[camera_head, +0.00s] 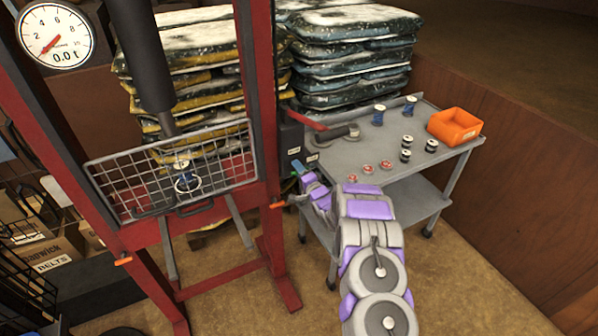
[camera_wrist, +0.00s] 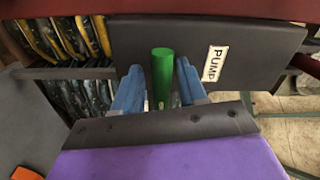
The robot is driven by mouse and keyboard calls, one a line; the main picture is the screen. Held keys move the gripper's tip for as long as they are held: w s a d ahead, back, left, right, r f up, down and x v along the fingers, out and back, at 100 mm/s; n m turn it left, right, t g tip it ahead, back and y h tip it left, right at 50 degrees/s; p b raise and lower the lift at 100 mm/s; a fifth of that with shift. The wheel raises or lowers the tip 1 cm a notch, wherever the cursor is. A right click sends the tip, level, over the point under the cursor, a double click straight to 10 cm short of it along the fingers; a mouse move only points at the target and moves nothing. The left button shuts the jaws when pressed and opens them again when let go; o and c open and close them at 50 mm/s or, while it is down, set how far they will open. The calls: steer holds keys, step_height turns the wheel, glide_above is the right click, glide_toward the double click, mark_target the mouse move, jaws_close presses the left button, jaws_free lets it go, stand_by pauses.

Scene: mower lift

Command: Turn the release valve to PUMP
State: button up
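The release valve's green handle (camera_wrist: 162,75) stands out in front of a dark panel (camera_wrist: 230,45) in the wrist view. A white PUMP label (camera_wrist: 214,64) is on that panel, right of the handle. My gripper (camera_wrist: 160,88) has its blue fingers on either side of the handle, with narrow gaps showing, so it looks open around it. In the head view my gripper (camera_head: 301,173) is at the dark pump box (camera_head: 291,143) on the press's right post; the green handle is barely visible there. The handle's base is hidden by my gripper.
The red press frame (camera_head: 258,100) with a mesh guard (camera_head: 172,172) and a gauge (camera_head: 56,34) stands left. A grey cart (camera_head: 400,160) with an orange bin (camera_head: 455,126) and small parts stands right of my arm. Stacked bags (camera_head: 345,50) are behind.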

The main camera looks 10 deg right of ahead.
jaws_close()
steer(key=shift+s+n, duration=0.1)
steer(key=shift+n, duration=0.2)
steer(key=n+p, duration=0.2)
steer(key=n, duration=0.1)
steer(key=shift+f+n+p, duration=0.1)
steer(key=shift+n+p, duration=0.25)
steer(key=shift+n, duration=0.05)
steer(key=n+p, duration=0.1)
steer(key=n, duration=0.3)
steer(key=n+p, duration=0.1)
steer(key=n, duration=0.8)
steer(key=shift+f+p, duration=0.1)
steer(key=shift+p, duration=0.25)
steer(key=shift+n, duration=0.3)
